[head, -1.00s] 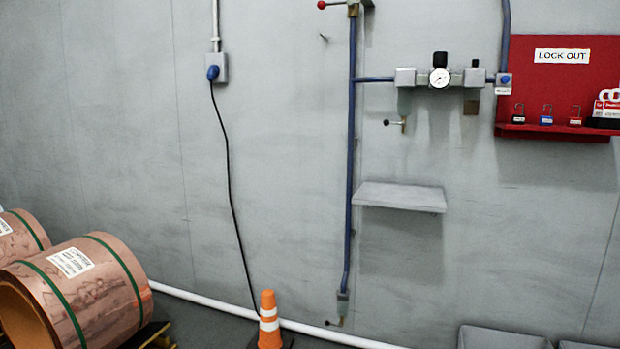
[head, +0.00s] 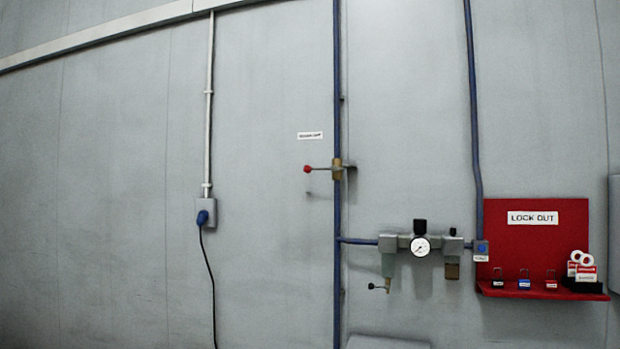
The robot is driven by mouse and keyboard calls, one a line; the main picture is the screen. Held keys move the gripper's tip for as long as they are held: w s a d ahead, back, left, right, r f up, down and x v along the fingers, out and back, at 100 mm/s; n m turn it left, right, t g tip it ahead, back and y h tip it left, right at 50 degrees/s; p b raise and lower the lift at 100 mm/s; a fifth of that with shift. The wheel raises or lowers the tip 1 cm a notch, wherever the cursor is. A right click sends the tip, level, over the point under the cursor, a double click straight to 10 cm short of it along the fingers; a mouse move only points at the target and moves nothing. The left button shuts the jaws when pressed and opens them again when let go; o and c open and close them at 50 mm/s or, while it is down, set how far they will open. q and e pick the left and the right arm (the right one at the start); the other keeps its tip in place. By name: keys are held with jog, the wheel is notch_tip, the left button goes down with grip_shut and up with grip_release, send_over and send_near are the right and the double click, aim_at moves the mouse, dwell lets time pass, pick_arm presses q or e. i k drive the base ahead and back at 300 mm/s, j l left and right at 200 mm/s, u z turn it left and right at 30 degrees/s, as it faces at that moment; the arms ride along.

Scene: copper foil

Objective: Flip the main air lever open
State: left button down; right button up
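The air lever (head: 318,168) has a red knob at its left end and a thin handle. It sticks out level to the left from a brass valve (head: 338,168) on the vertical blue pipe (head: 337,80). A small white label (head: 310,135) is on the wall just above the lever; its text is too small to read surely. Neither of my grippers shows in the head view.
A gauge and regulator unit (head: 421,245) branches off the pipe at lower right, with a small black-knobbed drain lever (head: 378,287) below it. A red lockout board (head: 535,240) with padlocks hangs further right. A blue plug with a cable (head: 203,217) is at left.

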aim_at(307, 169)
jog(key=i+l+z, duration=0.1)
jog(key=i, duration=0.65)
jog(key=i+l, duration=0.25)
jog(key=i, duration=0.55)
jog(key=i+l+z, duration=0.15)
jog(key=i, duration=0.6)
